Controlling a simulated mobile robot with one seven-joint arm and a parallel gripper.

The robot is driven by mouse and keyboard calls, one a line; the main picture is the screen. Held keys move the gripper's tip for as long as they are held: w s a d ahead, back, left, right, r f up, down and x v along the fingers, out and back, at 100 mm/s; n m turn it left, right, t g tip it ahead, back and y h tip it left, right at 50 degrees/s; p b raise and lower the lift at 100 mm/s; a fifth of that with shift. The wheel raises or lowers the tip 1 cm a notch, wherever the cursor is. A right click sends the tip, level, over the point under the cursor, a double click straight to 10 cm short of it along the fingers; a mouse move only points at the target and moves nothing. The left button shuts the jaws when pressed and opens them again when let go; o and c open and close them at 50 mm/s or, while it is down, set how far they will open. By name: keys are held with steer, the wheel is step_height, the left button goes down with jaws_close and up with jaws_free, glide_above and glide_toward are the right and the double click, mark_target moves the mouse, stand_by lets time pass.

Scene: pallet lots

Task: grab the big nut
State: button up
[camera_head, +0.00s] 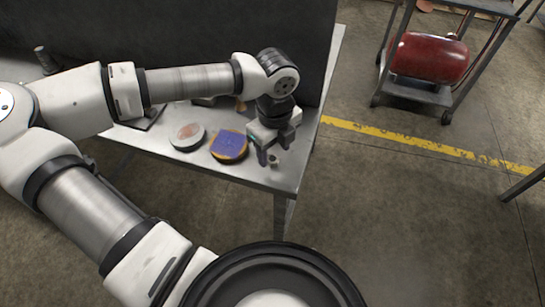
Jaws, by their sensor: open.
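My gripper (275,150) is open and points down over the right end of the grey metal table (285,180). A small grey-green piece (274,160), which may be the big nut, sits on the table just below and between the fingertips. It is small and partly hidden by the fingers, so its shape is hard to make out. I cannot tell whether the fingers touch it.
A round blue-topped disc with an orange rim (229,146) lies left of my gripper. A pale round disc (187,137) lies further left. A dark panel (200,30) stands behind the table. A cart with a red tank (428,57) stands at the back right.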

mark_target(275, 161)
steer(key=shift+d+f, duration=0.1)
steer(key=shift+f, duration=1.65)
steer(key=shift+w, duration=0.1)
steer(key=c, duration=1.1)
steer(key=shift+r, duration=0.15)
